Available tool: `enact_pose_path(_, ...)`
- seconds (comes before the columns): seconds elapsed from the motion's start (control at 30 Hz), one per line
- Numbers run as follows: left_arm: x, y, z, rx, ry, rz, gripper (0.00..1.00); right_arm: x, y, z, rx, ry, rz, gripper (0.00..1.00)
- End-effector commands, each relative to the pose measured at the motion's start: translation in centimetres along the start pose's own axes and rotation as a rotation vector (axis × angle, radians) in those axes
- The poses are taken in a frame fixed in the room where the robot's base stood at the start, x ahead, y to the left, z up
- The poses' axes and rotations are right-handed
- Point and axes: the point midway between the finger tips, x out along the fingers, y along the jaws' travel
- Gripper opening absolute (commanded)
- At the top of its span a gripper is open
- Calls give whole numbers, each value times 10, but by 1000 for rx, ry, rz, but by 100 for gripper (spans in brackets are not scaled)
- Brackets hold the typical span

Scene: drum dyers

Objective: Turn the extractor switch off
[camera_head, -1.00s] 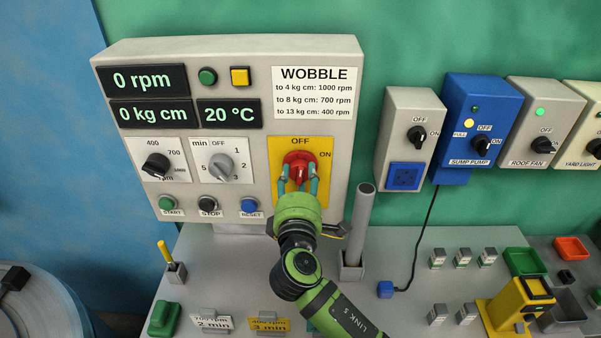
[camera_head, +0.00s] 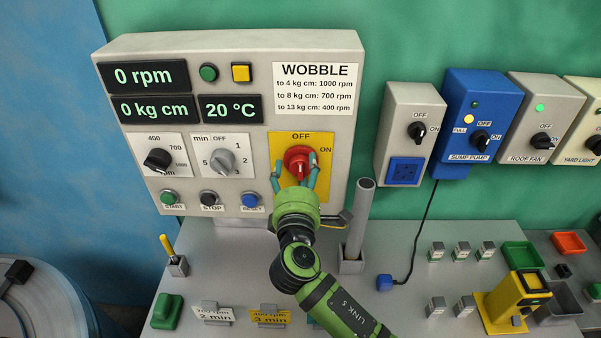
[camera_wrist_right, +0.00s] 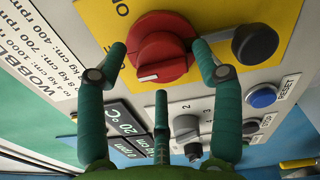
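The red rotary switch (camera_head: 298,162) sits on a yellow plate (camera_head: 318,141) marked OFF at the top and ON at the right, on the grey extractor panel (camera_head: 230,53). It also shows in the right wrist view (camera_wrist_right: 163,45), with a white mark on its handle; I cannot tell surely which label it points to. My right gripper (camera_head: 294,176) is at the switch with its teal fingers spread. In the right wrist view its fingers (camera_wrist_right: 158,75) stand on both sides of the red switch, apart from it, and a third finger is below. My left gripper is out of view.
A dark round part (camera_wrist_right: 255,44) sits beside the switch on the yellow plate. An upright grey tube (camera_head: 361,215) stands close right of my right gripper. Other switch boxes, including the blue sump pump box (camera_head: 478,100), hang at the right. Small blocks and trays lie on the bench.

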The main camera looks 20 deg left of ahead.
Motion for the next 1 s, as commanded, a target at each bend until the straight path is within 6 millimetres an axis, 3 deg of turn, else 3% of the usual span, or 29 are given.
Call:
enact_pose_path(0.37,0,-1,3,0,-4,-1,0,-5,-4,1,0,-3,-9,69)
enact_pose_path(0.53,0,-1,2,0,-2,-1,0,-30,-4,0,3,-1,-9,69)
enact_pose_path(0.8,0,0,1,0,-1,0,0,-88,-3,-1,2,0,-8,69)
enact_pose_path(1.0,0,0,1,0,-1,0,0,-114,-2,-1,-1,-1,-6,69)
